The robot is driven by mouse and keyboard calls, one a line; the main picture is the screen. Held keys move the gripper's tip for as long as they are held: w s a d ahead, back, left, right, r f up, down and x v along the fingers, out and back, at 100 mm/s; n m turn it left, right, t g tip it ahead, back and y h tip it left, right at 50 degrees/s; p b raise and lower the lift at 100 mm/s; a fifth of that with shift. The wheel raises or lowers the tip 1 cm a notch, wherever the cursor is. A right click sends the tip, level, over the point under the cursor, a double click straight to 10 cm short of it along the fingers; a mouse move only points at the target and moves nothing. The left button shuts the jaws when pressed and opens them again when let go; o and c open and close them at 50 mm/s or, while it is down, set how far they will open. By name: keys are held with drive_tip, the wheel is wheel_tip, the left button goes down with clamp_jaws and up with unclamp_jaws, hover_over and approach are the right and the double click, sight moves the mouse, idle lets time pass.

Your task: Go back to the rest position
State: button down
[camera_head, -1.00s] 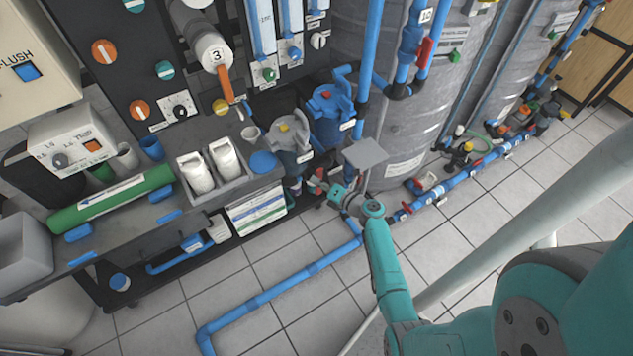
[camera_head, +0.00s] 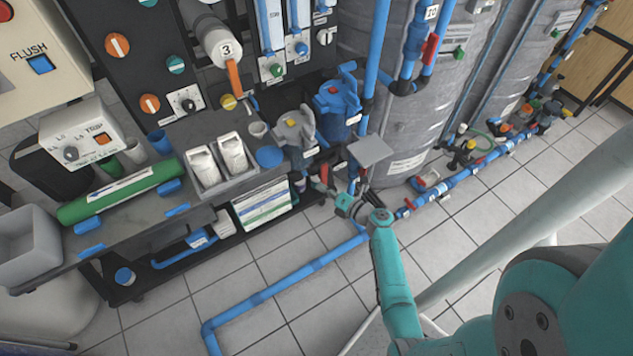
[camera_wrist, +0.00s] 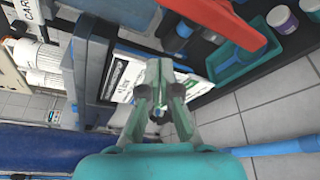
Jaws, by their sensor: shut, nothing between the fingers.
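My teal arm reaches from the lower right in the head view. A white printed label (camera_wrist: 200,85) is just beyond the fingertips; I cannot tell the exact gap.
A grey square plate (camera_head: 371,151) is close above my wrist. Blue floor pipes (camera_head: 270,292) run in front of the rack. A big grey tank (camera_head: 410,120) stands behind. In the wrist view a red bar (camera_wrist: 228,25) crosses near the top. Tiled floor (camera_head: 260,330) is free in front.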

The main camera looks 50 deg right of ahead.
drive_tip(key=shift+s, duration=2.7)
drive_tip(key=s+a+f+n+g, duration=0.2)
drive_tip(key=s+a+n, duration=0.4)
drive_tip(key=a+n, duration=0.25)
drive_tip(key=s+a+f+n+g, duration=0.25)
drive_tip(key=s+a+n, duration=0.25)
drive_tip(key=a+n, duration=0.3)
drive_tip(key=s+a+r+n+h, duration=0.2)
drive_tip(key=s+a+r+n, duration=0.4)
drive_tip(key=s+n, duration=0.4)
drive_tip(key=s+a+r+n+t+y, duration=0.1)
drive_tip(key=s+r+n, duration=0.3)
drive_tip(key=r+n, duration=0.7)
drive_tip(key=s+a+r+n+t, duration=0.2)
drive_tip(key=s+r+n, duration=0.2)
drive_tip(key=r+n, duration=0.6)
wheel_tip(320, 180, up, 2)
drive_tip(key=shift+a+r+n+y, duration=0.15)
drive_tip(key=shift+a+n+y, duration=0.2)
drive_tip(key=shift+a+y, duration=0.05)
drive_tip(key=c, duration=1.9)
unclamp_jaws()
